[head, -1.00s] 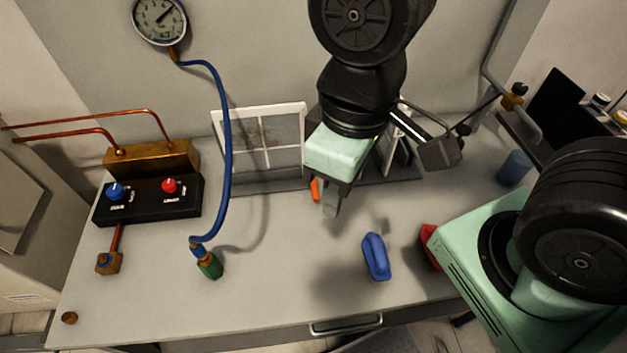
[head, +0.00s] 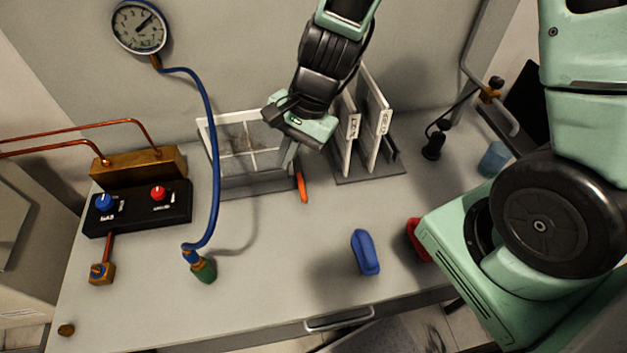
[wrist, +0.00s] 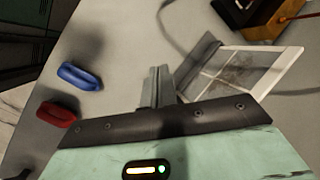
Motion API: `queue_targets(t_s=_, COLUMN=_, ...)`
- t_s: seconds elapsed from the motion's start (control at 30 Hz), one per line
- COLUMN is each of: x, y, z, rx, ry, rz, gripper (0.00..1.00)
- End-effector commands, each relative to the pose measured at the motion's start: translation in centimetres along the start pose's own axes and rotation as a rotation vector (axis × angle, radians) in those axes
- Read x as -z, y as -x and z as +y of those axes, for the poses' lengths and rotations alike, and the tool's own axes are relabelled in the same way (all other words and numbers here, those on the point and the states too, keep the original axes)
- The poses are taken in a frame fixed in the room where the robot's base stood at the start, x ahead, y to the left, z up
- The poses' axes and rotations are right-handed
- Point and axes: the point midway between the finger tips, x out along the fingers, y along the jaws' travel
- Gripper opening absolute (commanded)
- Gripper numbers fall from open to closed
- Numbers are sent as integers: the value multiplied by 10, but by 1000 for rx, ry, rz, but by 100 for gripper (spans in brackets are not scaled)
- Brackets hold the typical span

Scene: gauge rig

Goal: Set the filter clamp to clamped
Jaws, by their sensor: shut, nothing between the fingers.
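The orange handle of the filter clamp (head: 301,183) shows at the right front end of the filter holder's grey base, pointing toward the front of the table. Its upper end is close to my gripper's fingers and partly hidden. The white-framed filter (head: 207,137) stands in the holder, with a dusty grey pane; it also shows in the wrist view (wrist: 285,72). My gripper (head: 289,160) is shut and empty, just above and behind the handle at the filter's right edge. Contact cannot be told. The shut fingers (wrist: 158,75) show in the wrist view, where the handle is not visible.
Two labelled white panels (head: 379,130) stand in a rack right of my gripper. A blue object (head: 365,252) and a red one (head: 417,240) lie toward the front.

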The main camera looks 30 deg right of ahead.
Motion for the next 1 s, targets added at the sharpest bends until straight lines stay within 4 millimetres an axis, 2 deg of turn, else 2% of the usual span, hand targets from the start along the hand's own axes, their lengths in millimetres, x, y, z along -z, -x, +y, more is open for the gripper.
queue_targets(t_s=0.03, x=21, y=-8, z=2, rx=5, ry=-147, rz=14, gripper=0)
queue_targets(t_s=0.2, x=80, y=-32, z=21, rx=13, ry=-567, rz=78, gripper=0)
queue_targets(t_s=0.3, x=103, y=-42, z=34, rx=9, ry=-742, rz=110, gripper=0)
queue_targets(t_s=0.4, x=116, y=-49, z=44, rx=3, ry=-854, rz=132, gripper=0)
queue_targets(t_s=0.57, x=125, y=-53, z=51, rx=-1, ry=-924, rz=147, gripper=0)
queue_targets(t_s=0.87, x=125, y=-53, z=51, rx=-1, ry=-923, rz=148, gripper=0)
queue_targets(t_s=1.0, x=126, y=-62, z=52, rx=-1, ry=-923, rz=147, gripper=0)
